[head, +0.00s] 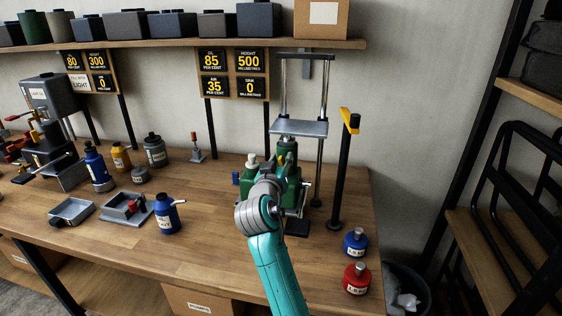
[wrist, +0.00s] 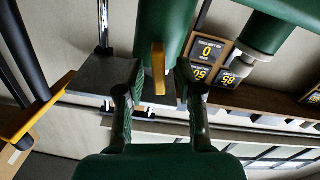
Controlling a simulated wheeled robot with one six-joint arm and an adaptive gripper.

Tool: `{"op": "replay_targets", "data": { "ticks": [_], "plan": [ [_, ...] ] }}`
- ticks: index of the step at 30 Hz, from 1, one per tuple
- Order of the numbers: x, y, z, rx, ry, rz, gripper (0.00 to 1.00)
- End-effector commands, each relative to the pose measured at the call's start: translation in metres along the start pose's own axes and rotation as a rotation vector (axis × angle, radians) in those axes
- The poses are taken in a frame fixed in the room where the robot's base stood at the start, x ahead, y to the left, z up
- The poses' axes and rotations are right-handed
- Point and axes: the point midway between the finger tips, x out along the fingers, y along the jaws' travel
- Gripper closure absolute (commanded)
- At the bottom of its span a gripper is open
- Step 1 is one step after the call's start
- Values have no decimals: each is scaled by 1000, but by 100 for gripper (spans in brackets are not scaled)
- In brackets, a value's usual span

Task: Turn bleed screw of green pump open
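The green pump (head: 287,183) stands on the workbench under a press frame, partly hidden by my wrist. In the wrist view its dark green body (wrist: 163,28) fills the top middle. A flat yellow tab (wrist: 158,68), apparently the bleed screw's handle, sticks out from that body. My gripper (wrist: 158,80) is open, with one finger on each side of the tab. Gaps show between the tab and both fingers, so it is not held. In the head view the fingers are hidden behind my wrist, at the pump's front left.
A black post with a yellow top (head: 350,124) stands right of the press frame (head: 304,128). Blue (head: 355,243) and red (head: 356,279) bottles stand at the right front. Gauge signs (head: 232,74) hang behind. The bench front (head: 200,265) is clear.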

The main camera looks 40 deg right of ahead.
Motion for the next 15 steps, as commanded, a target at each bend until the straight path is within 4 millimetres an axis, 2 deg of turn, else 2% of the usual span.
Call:
{"op": "replay_targets", "data": {
  "ticks": [5, 15],
  "plan": [
    [-24, -1, 1, 0, 0, -3, 64],
    [-90, -1, 0, 0, 0, -3, 64]
  ]
}}
